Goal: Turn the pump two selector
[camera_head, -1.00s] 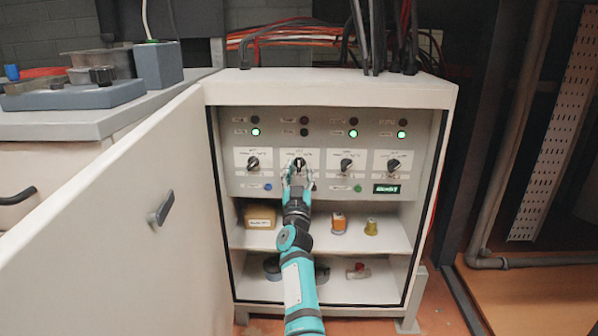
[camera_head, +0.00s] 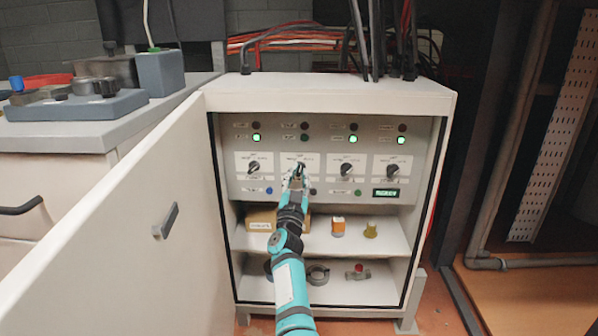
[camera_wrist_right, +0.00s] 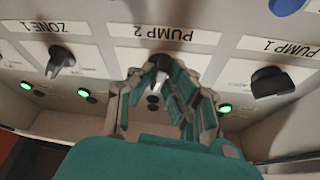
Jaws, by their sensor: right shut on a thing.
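The pump two selector is a small black knob (camera_wrist_right: 157,70) under the upside-down "PUMP 2" label in the right wrist view. In the head view it is the second knob from the left on the grey panel, largely covered by my gripper. My right gripper (camera_head: 296,180) is shut on this selector, its fingers on either side of the knob. The fingers also show in the right wrist view (camera_wrist_right: 163,92) and hide part of the knob. The exact angle of the knob is hard to tell. My left gripper is not in view.
The pump one selector (camera_wrist_right: 272,82) and the zone one selector (camera_wrist_right: 60,62) flank the held knob. The cabinet door (camera_head: 125,225) stands open at left. Shelves below the panel hold a yellow box (camera_head: 261,221), an orange-and-white item (camera_head: 338,227) and a red-handled valve (camera_head: 358,271).

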